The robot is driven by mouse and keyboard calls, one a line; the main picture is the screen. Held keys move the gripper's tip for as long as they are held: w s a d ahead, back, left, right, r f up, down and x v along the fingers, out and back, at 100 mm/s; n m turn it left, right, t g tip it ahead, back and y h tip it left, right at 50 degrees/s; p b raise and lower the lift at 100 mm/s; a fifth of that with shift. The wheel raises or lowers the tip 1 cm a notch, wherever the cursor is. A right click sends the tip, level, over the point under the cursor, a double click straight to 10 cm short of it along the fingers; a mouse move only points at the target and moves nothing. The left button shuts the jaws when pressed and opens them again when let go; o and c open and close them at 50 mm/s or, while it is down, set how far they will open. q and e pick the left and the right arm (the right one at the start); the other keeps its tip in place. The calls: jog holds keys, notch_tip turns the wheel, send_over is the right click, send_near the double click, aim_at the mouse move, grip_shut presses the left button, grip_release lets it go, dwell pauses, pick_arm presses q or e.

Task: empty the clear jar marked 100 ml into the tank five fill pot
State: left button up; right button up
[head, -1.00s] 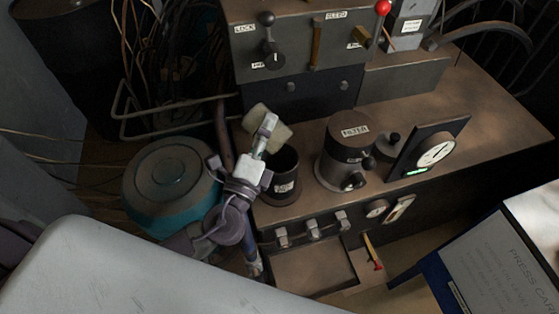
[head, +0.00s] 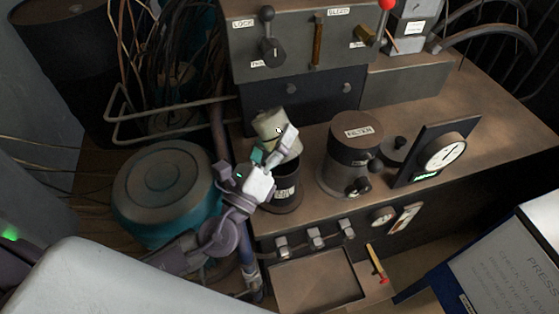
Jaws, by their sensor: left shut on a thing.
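My left gripper (head: 275,152) is shut on a pale, cloudy jar (head: 274,127). The jar is tilted, with a small dark mark on its side, and is held just above the back of a dark open pot. No marking of 100 ml is readable on it. The dark pot (head: 286,188) has a white label on its front, too small to read, and stands at the bench's left end. My gripper covers part of its mouth. I cannot see any contents leaving the jar. My right gripper is not in view.
A dark canister labelled FILTER (head: 350,150) stands right of the pot, then a gauge (head: 440,155). A control panel with levers (head: 330,35) rises behind. A teal drum (head: 165,190) stands at left. A blue-edged sign (head: 500,260) is at lower right.

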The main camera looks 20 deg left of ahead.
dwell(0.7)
pick_arm(q)
jog(key=n+y+p, duration=0.1)
jog(key=n, duration=0.1)
jog(key=a+n+y+p, duration=0.2)
jog(key=n, duration=0.1)
jog(key=shift+w+n, duration=0.3)
jog(key=shift+w, duration=0.05)
jog(key=shift+d+f+g, duration=0.1)
jog(key=shift+f+g, duration=0.05)
jog(key=shift+g, duration=0.15)
